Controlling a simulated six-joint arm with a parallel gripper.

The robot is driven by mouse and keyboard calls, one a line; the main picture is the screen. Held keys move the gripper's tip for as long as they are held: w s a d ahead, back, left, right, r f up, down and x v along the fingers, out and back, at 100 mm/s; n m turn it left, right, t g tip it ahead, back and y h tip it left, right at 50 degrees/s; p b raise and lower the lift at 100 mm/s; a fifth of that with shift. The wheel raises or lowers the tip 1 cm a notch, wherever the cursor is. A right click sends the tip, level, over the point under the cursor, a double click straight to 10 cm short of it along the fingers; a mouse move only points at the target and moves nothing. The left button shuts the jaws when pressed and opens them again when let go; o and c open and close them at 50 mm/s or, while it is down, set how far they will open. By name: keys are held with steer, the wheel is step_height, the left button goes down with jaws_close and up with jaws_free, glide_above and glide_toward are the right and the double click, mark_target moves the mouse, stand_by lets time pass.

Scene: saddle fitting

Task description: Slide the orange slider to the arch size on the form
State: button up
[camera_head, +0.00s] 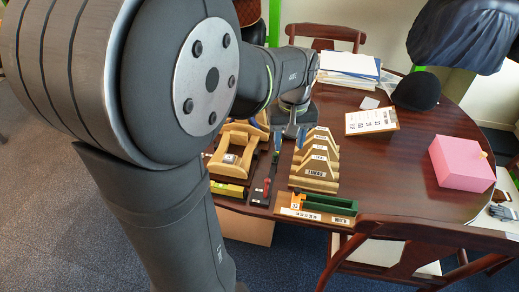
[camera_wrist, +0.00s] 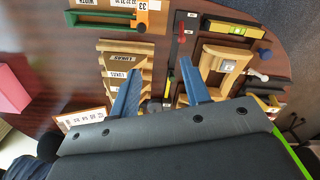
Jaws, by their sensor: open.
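The orange slider (camera_head: 297,200) sits at the left end of the green rail (camera_head: 328,205) on a wooden gauge at the table's front. In the wrist view the slider (camera_wrist: 142,16) is at the top, with a number tag beside it and a printed scale on the board. The form (camera_head: 372,121) is a sheet on a clipboard at the table's middle right; its text is too small to read surely. It also shows in the wrist view (camera_wrist: 82,118). My gripper (camera_wrist: 159,70) is open and empty, its blue fingers apart above the table, away from the slider.
Stepped wooden arch blocks (camera_head: 318,165) marked LUKAS stand behind the gauge. A wooden fixture (camera_head: 236,148), a yellow level (camera_head: 227,188) and a red-handled tool (camera_head: 262,191) lie to the left. A pink box (camera_head: 461,163) stands right. Bare table lies between it and the blocks.

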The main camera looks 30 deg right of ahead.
stand_by(0.8)
steer(key=shift+w+a+f, duration=0.1)
steer(key=shift+a+f, duration=0.1)
steer(key=shift+f, duration=0.05)
steer(key=c, duration=0.6)
steer(key=a+f+n+g, duration=0.1)
steer(key=f+n, duration=0.1)
steer(key=w+a+f+n+g+h, duration=0.1)
steer(key=f+n, duration=0.1)
steer(key=n, duration=0.1)
steer(key=w+a+f+n+g+h, duration=0.1)
steer(key=a+f+n+g, duration=0.1)
steer(key=shift+w+f, duration=0.2)
steer(key=shift+f, duration=0.15)
jaws_close()
steer(key=n+h, duration=0.4)
steer(key=n, duration=0.5)
glide_toward(295, 193)
step_height(295, 193, down, 4)
steer(key=w, duration=0.2)
steer(key=shift+s+d+f+g, duration=0.2)
steer(key=shift+s+d+f, duration=0.1)
steer(key=shift+s+d, duration=0.25)
steer(key=shift+s+d+f+g, duration=0.2)
steer(key=shift+s+d+f, duration=0.15)
steer(key=shift+s+d, duration=0.15)
steer(key=shift+s+d+f, duration=0.1)
steer(key=shift+s+d, duration=0.3)
